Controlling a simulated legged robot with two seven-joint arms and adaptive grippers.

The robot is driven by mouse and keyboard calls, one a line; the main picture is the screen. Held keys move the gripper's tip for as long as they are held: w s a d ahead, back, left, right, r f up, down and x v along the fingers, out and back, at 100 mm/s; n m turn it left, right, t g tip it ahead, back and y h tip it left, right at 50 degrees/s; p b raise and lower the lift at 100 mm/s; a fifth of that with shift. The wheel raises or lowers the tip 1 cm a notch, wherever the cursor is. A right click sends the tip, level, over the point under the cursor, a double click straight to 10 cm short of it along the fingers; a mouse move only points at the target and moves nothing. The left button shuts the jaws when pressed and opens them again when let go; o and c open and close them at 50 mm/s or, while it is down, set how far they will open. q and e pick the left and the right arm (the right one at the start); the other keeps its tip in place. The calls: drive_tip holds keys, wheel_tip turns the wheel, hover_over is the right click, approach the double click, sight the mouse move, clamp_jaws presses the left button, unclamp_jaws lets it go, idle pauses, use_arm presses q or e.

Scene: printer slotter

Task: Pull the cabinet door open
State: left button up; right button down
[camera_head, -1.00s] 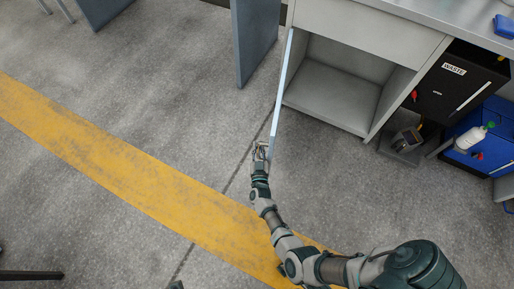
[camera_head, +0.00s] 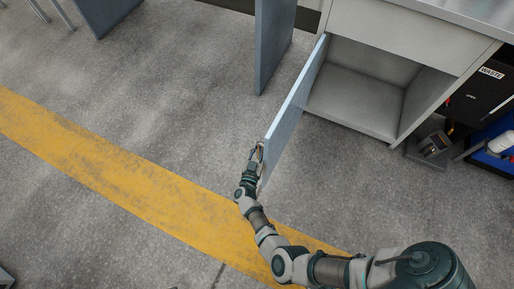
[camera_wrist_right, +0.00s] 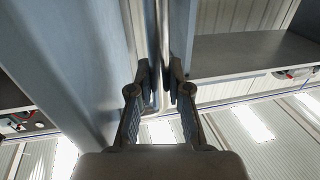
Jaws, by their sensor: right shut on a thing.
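The cabinet door (camera_head: 292,115) is a light blue-grey panel. It stands swung well out from the cabinet (camera_head: 362,95), hinged at the opening's left side, and the inside shows empty. My right gripper (camera_head: 257,153) is at the door's free edge. In the right wrist view its two fingers (camera_wrist_right: 160,85) are shut around a vertical metal bar handle (camera_wrist_right: 161,30) beside the blue door face (camera_wrist_right: 75,60). The head view shows the handle only faintly behind the fingers. My left gripper is in neither view.
A black waste bin (camera_head: 483,97) and a blue crate (camera_head: 492,150) stand right of the cabinet. A small device (camera_head: 433,145) sits on the floor nearby. A blue-grey panel (camera_head: 274,40) stands left of the door. The floor with the yellow stripe (camera_head: 110,160) is clear.

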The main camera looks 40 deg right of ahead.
drive_tip(key=shift+d+r, duration=0.1)
drive_tip(key=shift+d, duration=0.15)
drive_tip(key=c, duration=1.2)
unclamp_jaws()
drive_tip(key=shift+c, duration=0.2)
drive_tip(key=shift+s, duration=0.1)
drive_tip(key=shift+r, duration=0.3)
wheel_tip(320, 180, up, 9)
drive_tip(key=shift+r, duration=0.1)
